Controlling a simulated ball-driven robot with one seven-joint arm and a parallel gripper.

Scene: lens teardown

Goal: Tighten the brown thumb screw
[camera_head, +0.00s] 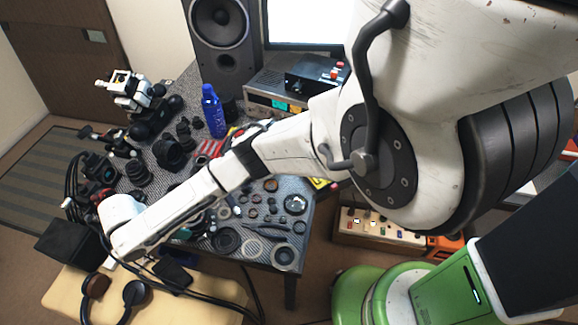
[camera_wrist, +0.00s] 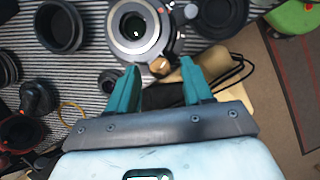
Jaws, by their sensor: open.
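The brown thumb screw (camera_wrist: 159,66) shows in the wrist view as a small knob at the lower edge of a lens with a silver mount ring (camera_wrist: 111,30). My gripper (camera_wrist: 159,64) has two teal fingers, which are apart with nothing gripped between them. The screw appears in the gap between the fingertips. I cannot tell how far the tips are from it in depth.
Several dark lens parts and rings lie around the lens on the striped table (camera_wrist: 85,82). In the head view a blue bottle (camera_head: 213,112), a speaker (camera_head: 222,45) and a monitor stand farther back.

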